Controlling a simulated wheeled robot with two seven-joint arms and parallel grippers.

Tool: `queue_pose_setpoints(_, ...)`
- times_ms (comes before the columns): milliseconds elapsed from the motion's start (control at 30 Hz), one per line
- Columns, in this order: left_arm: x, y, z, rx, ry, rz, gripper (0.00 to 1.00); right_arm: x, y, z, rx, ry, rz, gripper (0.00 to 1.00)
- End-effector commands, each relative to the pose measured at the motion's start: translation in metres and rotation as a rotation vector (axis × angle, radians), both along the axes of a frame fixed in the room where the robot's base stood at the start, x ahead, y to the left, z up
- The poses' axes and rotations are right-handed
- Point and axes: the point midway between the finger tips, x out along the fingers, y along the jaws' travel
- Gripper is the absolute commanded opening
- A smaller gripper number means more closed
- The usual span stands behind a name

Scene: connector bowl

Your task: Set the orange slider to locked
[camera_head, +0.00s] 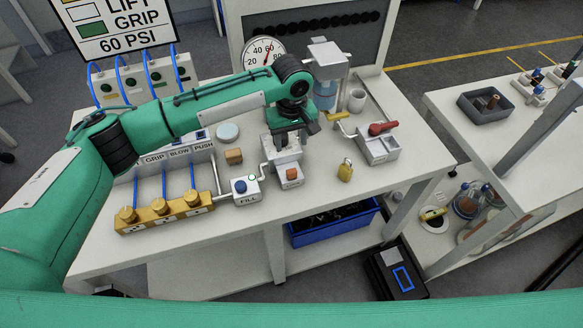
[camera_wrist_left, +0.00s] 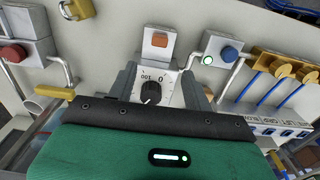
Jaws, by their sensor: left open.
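The orange slider (camera_head: 291,174) sits on the front part of a small white unit on the table, below my left gripper in the head view. It also shows in the left wrist view (camera_wrist_left: 160,40) at top centre, past the fingertips. The same unit carries a black dial (camera_wrist_left: 151,92) on a white face with printed marks. My left gripper (camera_head: 289,137) is open and points down over the dial part of the unit. In the wrist view its two fingers show either side of the dial face; I cannot tell whether they touch it. My right gripper is out of view.
A FILL box (camera_head: 246,190) with a blue button stands just left of the unit, and gold valves (camera_head: 163,211) stand further left. A yellow padlock (camera_head: 345,171) and a red-handled box (camera_head: 379,145) are to the right. A wooden block (camera_head: 233,156) lies behind the FILL box.

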Motion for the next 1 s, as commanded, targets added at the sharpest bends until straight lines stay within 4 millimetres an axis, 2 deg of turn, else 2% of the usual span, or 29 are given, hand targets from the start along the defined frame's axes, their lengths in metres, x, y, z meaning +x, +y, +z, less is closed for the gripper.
queue_pose_setpoints(167, -0.001, 0.000, -0.030, 0.002, 0.004, 0.000, 0.51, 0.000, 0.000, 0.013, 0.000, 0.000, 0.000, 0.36)
queue_pose_setpoints(400, -0.001, 0.000, -0.082, 0.001, 0.003, -0.001, 0.51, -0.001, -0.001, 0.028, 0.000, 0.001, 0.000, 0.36)
queue_pose_setpoints(600, -0.001, -0.001, -0.113, 0.001, 0.001, -0.002, 0.51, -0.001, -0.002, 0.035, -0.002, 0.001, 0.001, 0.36)
queue_pose_setpoints(800, -0.001, 0.000, -0.128, -0.001, 0.001, -0.002, 0.51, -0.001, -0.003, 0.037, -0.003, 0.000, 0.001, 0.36)
queue_pose_setpoints(1000, -0.001, 0.000, -0.129, -0.001, 0.000, -0.003, 0.51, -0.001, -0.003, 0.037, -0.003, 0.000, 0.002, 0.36)
